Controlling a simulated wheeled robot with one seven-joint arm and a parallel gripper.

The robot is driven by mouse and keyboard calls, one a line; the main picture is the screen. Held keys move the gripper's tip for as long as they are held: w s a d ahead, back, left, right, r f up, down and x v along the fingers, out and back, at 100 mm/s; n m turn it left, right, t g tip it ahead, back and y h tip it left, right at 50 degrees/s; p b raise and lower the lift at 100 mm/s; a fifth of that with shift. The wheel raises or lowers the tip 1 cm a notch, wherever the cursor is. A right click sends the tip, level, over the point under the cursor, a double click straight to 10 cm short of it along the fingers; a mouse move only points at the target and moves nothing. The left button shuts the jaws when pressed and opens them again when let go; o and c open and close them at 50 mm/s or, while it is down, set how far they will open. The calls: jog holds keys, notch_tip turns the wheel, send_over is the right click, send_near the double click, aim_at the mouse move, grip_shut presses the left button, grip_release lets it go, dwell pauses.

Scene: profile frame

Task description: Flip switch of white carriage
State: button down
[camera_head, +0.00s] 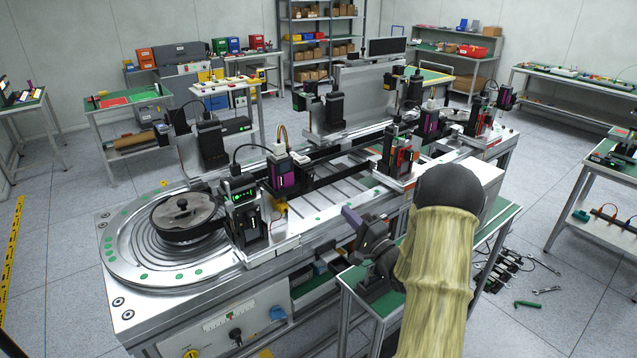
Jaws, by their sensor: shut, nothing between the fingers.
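A long machine with a silver top (330,190) carries several carriages on a dark rail. One carriage (278,150) has a white top, yellow and dark cables and a purple module below. Another whitish block with a purple module (431,122) stands farther back. I cannot tell for sure which is the white carriage, and its switch is too small to make out. My gripper (357,226) is shut and empty, in front of the machine's near edge, right of and nearer than the white-topped carriage, apart from it. My yellow-sleeved arm hides part of the area behind it.
A round platform with a dark disc (182,214) fills the machine's left end. A black unit with green lights (240,190) stands beside it. A green-topped table (375,298) is below my gripper. Tools and cables (505,270) lie on the floor at right.

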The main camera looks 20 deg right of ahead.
aim_at(312, 175)
jog(key=p+x, duration=0.6)
jog(key=x, duration=0.7)
jog(key=shift+r, duration=0.15)
jog(key=shift+w+a, duration=0.15)
jog(key=shift+w, duration=0.35)
